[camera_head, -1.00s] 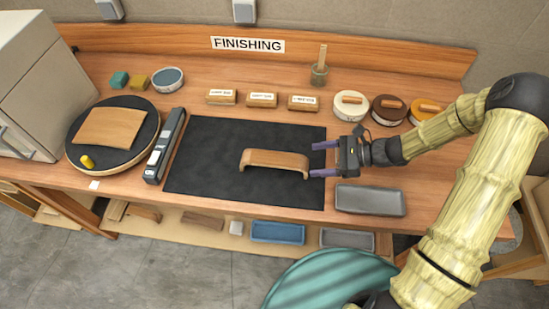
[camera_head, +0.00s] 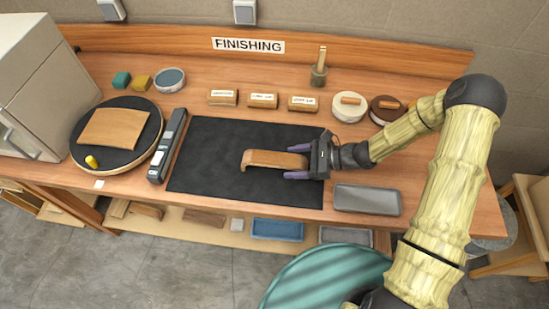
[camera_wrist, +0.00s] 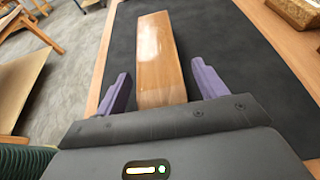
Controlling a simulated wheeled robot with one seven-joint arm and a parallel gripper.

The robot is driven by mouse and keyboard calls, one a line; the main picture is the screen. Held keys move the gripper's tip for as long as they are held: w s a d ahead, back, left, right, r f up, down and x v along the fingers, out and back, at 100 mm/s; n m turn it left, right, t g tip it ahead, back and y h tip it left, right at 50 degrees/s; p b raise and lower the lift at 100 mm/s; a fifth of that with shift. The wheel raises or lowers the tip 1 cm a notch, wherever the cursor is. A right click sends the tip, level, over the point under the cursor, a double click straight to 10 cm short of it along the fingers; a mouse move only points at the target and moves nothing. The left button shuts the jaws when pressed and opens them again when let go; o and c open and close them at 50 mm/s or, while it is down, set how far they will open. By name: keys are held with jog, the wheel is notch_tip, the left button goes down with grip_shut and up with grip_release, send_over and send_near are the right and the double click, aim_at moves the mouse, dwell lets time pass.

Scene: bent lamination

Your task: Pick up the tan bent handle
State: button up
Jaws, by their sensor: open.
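The tan bent handle (camera_head: 272,160) lies on the black mat (camera_head: 225,185), its long flat top running left to right and its left end bent downward. My gripper (camera_head: 291,161) is at the handle's right end, with its purple fingers open on either side of it. In the wrist view the handle (camera_wrist: 158,60) shows as a glossy wooden strip between the two fingers of my gripper (camera_wrist: 160,88), with a visible gap on each side. The handle's right bend is hidden by my gripper.
A grey tray (camera_head: 366,199) sits just right of the mat. A long dark tool (camera_head: 167,146) and a round turntable (camera_head: 152,145) are to the left.

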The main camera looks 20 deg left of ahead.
dwell(0.5)
jog(key=c, duration=1)
jog(key=shift+r, duration=0.1)
notch_tip(320, 180, up, 10)
jog(key=shift+f+b, duration=0.1)
jog(key=shift+b, duration=0.85)
